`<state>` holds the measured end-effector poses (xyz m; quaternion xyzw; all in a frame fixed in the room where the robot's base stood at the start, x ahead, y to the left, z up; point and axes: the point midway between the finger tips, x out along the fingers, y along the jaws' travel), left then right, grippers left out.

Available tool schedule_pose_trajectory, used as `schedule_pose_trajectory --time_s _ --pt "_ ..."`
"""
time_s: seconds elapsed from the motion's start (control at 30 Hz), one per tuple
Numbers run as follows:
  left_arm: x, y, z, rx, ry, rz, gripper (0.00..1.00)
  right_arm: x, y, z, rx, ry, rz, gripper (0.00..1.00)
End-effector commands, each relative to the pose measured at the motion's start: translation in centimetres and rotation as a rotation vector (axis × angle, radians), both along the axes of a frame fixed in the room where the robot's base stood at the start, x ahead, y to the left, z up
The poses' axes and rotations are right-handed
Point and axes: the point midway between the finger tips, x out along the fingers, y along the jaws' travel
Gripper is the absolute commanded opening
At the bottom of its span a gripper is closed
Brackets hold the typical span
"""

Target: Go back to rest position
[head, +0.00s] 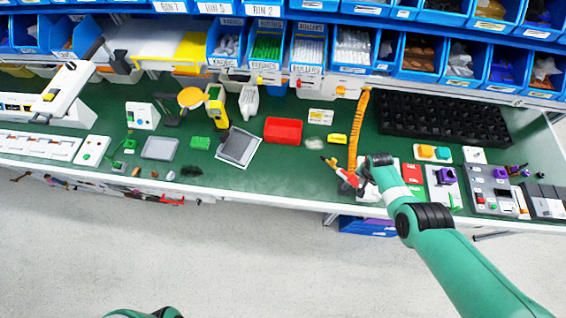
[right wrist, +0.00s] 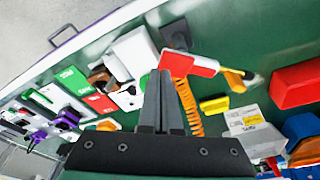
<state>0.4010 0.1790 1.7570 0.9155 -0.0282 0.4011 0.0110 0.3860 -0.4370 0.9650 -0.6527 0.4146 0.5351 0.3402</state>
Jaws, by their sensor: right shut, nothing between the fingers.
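My right arm reaches in from the lower right in the head view. Its dark wrist end is over the front of the green bench, and it hides part of what lies under it. In the right wrist view my right gripper (right wrist: 162,85) has its fingers together with nothing between them. A white plate with a purple rotary knob (head: 447,176) is on the bench to the right of the wrist. A grey panel with buttons and a purple knob (head: 490,190) is further right. My left gripper is out of view; only a bit of green arm shows at the bottom left.
A red and white tool (head: 347,178) on an orange coiled cord (head: 357,130) is close to my right wrist. A black tray (head: 440,118) lies behind. A red bin (head: 283,130) is left of the cord. Blue bins line the back. Open floor lies in front of the bench.

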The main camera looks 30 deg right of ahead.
Motion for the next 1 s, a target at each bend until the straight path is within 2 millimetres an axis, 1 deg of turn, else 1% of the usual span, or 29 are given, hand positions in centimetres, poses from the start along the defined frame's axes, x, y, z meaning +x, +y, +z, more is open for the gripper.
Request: schedule_pose_trajectory --time_s 0.03,0.1,0.63,0.73,0.77,0.8,0.83,0.87,0.9,0.97,1.0 --pt "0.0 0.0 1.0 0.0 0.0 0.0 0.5 0.0 -0.1 1.1 -0.001 0.0 0.0 0.0" --pt "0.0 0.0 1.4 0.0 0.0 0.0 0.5 0.0 -0.1 1.4 -0.001 -0.001 -0.001 0.0" --pt "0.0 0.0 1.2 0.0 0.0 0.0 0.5 0.0 -0.2 1.4 -0.003 -0.001 -0.001 0.0" --pt "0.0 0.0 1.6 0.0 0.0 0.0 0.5 0.5 0.4 1.7 -0.003 -0.001 0.015 0.0" --pt "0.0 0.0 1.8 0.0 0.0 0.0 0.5 0.9 0.9 2.1 -0.004 -0.003 0.029 0.0" --pt "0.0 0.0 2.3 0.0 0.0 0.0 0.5 1.8 1.9 2.7 -0.006 -0.008 0.057 0.0" --pt "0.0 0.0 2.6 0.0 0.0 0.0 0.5 2.7 2.8 3.5 -0.012 -0.018 0.082 0.0" --pt "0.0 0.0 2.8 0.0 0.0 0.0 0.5 4.1 3.2 4.5 -0.023 -0.043 0.103 0.0" --pt "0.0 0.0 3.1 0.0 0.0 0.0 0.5 6.3 3.7 6.1 -0.042 -0.087 0.127 0.0" --pt "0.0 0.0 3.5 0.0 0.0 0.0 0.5 9.9 4.5 9.2 -0.073 -0.171 0.165 0.0" --pt "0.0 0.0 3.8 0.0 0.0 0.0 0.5 12.4 5.2 11.6 -0.094 -0.237 0.189 0.0"
